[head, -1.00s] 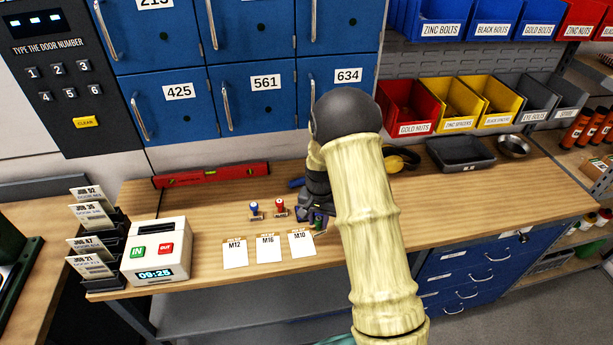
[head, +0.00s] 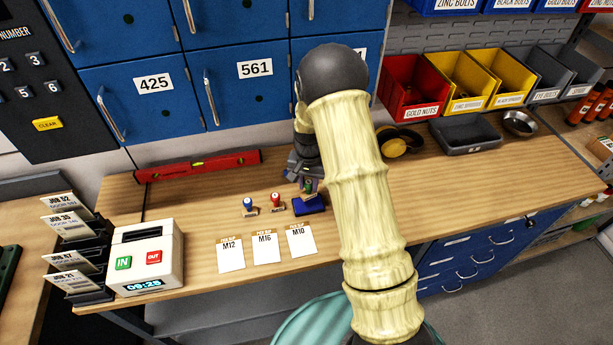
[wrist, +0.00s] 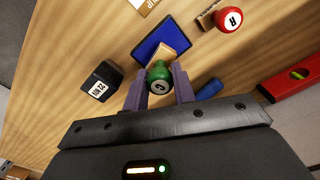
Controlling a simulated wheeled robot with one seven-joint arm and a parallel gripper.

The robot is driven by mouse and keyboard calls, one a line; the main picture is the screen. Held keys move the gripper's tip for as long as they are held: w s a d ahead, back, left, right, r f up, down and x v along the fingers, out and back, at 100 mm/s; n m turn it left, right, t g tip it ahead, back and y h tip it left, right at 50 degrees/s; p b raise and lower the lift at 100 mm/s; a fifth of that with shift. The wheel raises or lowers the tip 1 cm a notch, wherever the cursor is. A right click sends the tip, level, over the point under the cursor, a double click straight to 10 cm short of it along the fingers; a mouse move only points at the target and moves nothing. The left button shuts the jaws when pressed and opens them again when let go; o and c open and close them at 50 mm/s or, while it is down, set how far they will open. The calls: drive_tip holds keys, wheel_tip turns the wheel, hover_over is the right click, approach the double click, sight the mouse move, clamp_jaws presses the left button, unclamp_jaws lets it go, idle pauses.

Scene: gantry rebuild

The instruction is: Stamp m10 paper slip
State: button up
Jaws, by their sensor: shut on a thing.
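My gripper (wrist: 159,92) is shut on the green stamp (wrist: 158,74), whose round knob sits between the two purple fingers. The stamp's wooden block overlaps the blue ink pad (wrist: 150,34) in the wrist view; I cannot tell whether it touches. In the head view my gripper (head: 306,183) is partly hidden by my arm, with the green knob just behind the ink pad (head: 312,205). The M10 slip (head: 301,243) lies flat on the bench in front of the pad, right of the M16 slip (head: 266,248) and M12 slip (head: 231,255).
A red stamp (head: 276,201) and a blue stamp (head: 248,205) stand left of the pad. A dark date block (wrist: 100,82) stands near my gripper. The time clock (head: 147,258) and red level (head: 198,166) are further left. The bench front right is partly hidden by my arm.

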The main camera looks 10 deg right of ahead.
sight(308, 193)
drive_tip(key=shift+w, duration=0.1)
idle(0.3)
drive_tip(key=shift+f+b, duration=1.05)
drive_tip(key=shift+f, duration=0.45)
drive_tip(key=shift+f+b, duration=0.35)
drive_tip(key=shift+f, duration=0.2)
idle(1.5)
drive_tip(key=shift+r, duration=0.1)
